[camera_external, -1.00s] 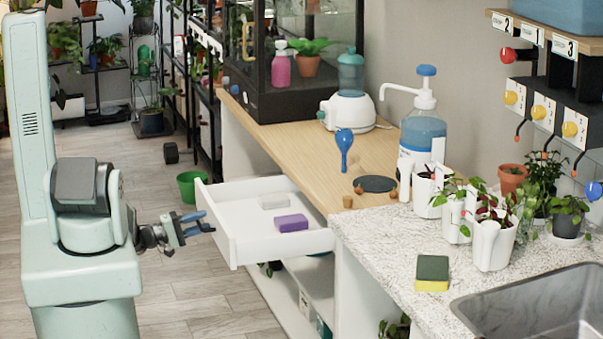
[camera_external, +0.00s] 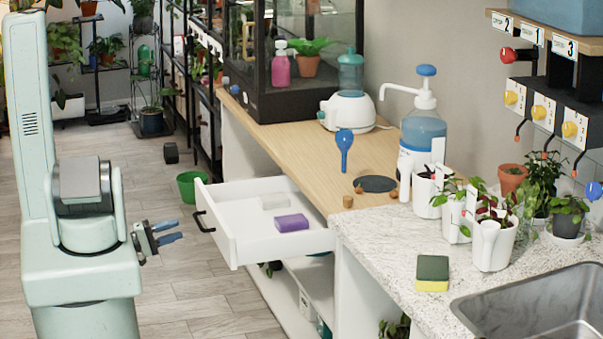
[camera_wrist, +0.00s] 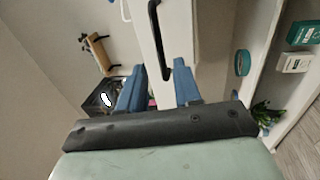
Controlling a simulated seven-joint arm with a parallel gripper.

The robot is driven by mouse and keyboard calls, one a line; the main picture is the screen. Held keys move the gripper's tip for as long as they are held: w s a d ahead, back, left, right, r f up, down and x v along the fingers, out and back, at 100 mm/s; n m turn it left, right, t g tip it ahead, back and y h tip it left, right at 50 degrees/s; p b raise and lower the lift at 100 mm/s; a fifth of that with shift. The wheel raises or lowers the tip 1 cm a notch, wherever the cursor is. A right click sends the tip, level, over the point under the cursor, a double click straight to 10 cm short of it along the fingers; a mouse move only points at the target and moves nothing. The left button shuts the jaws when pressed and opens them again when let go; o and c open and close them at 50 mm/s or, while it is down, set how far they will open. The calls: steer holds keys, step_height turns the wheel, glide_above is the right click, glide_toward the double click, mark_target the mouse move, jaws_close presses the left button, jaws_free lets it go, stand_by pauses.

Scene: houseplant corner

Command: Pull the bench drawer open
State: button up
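The bench drawer (camera_external: 262,246) is white and stands pulled out from under the wooden bench top. Its black handle (camera_external: 203,221) is on the front panel and also shows in the wrist view (camera_wrist: 158,40). A purple block (camera_external: 292,222) and a pale, translucent box (camera_external: 273,201) lie inside. My gripper (camera_external: 179,231) is left of the handle, apart from it, with its two blue fingers spread and empty. In the wrist view my gripper's fingers (camera_wrist: 158,85) are apart, with the handle beyond them.
A green bucket (camera_external: 192,187) stands on the floor behind the drawer. The wooden bench top (camera_external: 290,138) carries a blue scoop, a dispenser and a terrarium. Open shelves are below the drawer. The floor around my gripper is clear.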

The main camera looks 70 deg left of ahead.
steer(key=shift+s+f, duration=0.25)
steer(key=shift+s, duration=1.05)
steer(key=shift+s+f, duration=0.2)
steer(key=shift+s, duration=1.05)
